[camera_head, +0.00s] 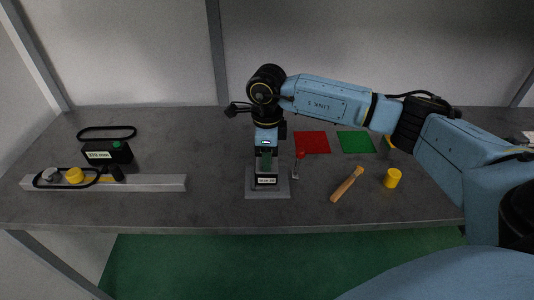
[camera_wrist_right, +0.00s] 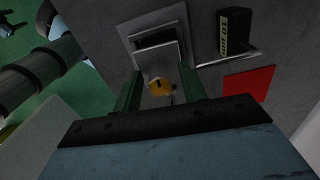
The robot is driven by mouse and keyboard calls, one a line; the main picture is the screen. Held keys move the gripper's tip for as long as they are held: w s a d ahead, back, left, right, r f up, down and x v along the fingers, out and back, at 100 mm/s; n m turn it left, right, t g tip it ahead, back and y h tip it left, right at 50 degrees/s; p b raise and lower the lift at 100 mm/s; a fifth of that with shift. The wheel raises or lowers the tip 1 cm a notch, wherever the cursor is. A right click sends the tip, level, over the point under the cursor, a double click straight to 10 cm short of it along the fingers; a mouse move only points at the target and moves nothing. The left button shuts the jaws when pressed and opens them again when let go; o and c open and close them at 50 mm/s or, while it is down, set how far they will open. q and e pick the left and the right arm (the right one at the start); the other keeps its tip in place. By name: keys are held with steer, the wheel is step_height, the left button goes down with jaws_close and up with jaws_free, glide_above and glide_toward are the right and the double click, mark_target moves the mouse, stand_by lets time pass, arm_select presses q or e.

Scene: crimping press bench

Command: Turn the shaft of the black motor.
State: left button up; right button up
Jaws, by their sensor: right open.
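A small black cylinder (camera_head: 117,172), which may be the black motor, sits toward the right part of the grey rail (camera_head: 155,183) at the left of the bench. A yellow round part (camera_head: 74,175) and a grey round part sit on the rail left of it. My right gripper (camera_head: 266,162) points down over the small press (camera_head: 267,181) at mid-bench, far right of the rail. In the right wrist view, its green fingers (camera_wrist_right: 160,92) are apart, with a small orange-yellow part (camera_wrist_right: 159,86) visible between them. Contact cannot be told. My left gripper is not in view.
A black labelled box (camera_head: 108,153) and a dark belt (camera_head: 106,133) lie behind the rail. Right of the press are a red mat (camera_head: 312,142), a green mat (camera_head: 355,142), a wooden-handled tool (camera_head: 347,184) and a yellow cylinder (camera_head: 392,178). Bench between rail and press is clear.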

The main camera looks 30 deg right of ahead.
step_height(320, 180, up, 13)
steer(key=shift+r, duration=0.2)
stand_by(0.3)
stand_by(0.4)
